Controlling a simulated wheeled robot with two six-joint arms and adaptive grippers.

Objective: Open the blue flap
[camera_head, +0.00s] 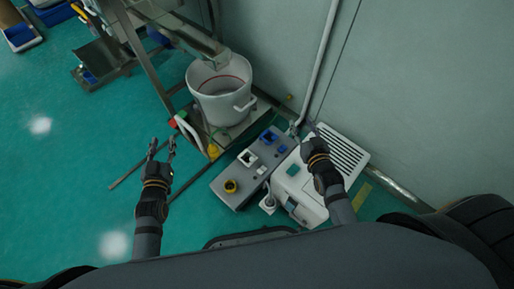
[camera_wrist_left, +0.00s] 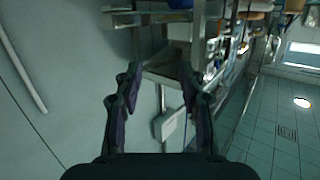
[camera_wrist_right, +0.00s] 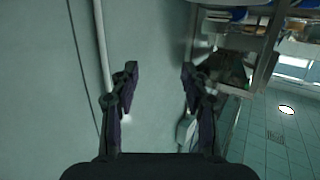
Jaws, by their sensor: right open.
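In the head view a grey control box (camera_head: 235,183) stands on the floor, with small blue parts (camera_head: 270,137) at its far right end. One of these may be the blue flap, but it is too small to tell which, or whether it is open or shut. My left gripper (camera_head: 162,147) is open and empty, well to the left of the box. My right gripper (camera_head: 305,131) is open and empty, just right of the blue parts in the picture, apparently above the floor. Both open jaws also show in the left wrist view (camera_wrist_left: 160,80) and right wrist view (camera_wrist_right: 158,78).
A yellow and black knob (camera_head: 230,186) sits on the near end of the box. A white vented unit (camera_head: 296,187) is beside it. A white bucket (camera_head: 221,100) stands on a metal frame behind. A wall pipe (camera_head: 322,60) rises at the right.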

